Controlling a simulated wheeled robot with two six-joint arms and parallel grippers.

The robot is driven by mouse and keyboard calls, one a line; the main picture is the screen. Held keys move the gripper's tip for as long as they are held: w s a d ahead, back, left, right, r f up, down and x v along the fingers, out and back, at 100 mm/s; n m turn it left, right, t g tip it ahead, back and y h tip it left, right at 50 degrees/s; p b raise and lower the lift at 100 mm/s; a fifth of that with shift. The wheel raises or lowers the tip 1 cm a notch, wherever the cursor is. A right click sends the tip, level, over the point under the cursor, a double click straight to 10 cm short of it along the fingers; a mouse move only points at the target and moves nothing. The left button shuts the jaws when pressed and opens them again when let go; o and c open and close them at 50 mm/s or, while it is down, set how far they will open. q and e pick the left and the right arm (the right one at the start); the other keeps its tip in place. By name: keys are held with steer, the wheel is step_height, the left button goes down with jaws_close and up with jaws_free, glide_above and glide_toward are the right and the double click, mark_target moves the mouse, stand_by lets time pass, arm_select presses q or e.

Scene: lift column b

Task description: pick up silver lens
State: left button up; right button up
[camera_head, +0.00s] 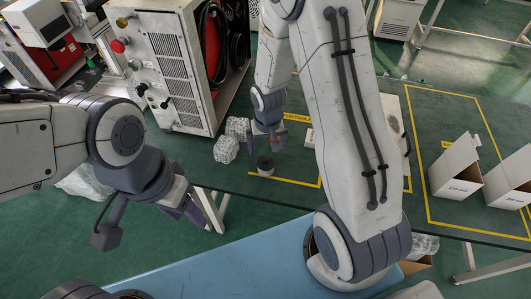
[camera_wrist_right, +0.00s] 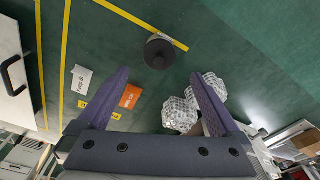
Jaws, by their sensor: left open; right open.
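A small round lens-like thing (camera_head: 265,166), with a dark top and paler sides, stands on the green surface in the head view. In the right wrist view it (camera_wrist_right: 158,52) looks dark grey, ahead of the fingertips and roughly centred between them. My right gripper (camera_head: 270,138) is above and beyond it in the head view, apart from it. The right gripper (camera_wrist_right: 160,75) is open with nothing held between its fingers. My left gripper (camera_head: 192,210) is open at the left, away from the lens, its fingers partly hidden.
Bubble-wrapped bundles (camera_head: 226,149) lie left of the lens. An orange box (camera_wrist_right: 131,96) and a white labelled box (camera_wrist_right: 81,78) lie near the right gripper. Open white cartons (camera_head: 455,171) stand at the right. A grey cabinet (camera_head: 172,64) is behind.

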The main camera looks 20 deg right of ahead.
mark_target(266, 159)
steer(key=f, duration=0.1)
steer(key=f+b, duration=0.1)
steer(key=f, duration=0.3)
steer(key=shift+w+d+f+b, duration=0.1)
steer(key=shift+w+d+b, duration=0.25)
steer(key=shift+w, duration=0.05)
steer(key=f+b, duration=0.2)
steer(key=f, duration=0.1)
steer(key=f+b, duration=0.1)
steer(key=f, duration=0.1)
steer(key=shift+w+a, duration=0.15)
steer(key=shift+w, duration=0.2)
arm_select(q)
step_height(266, 159, down, 4)
arm_select(e)
steer(key=c, duration=1.5)
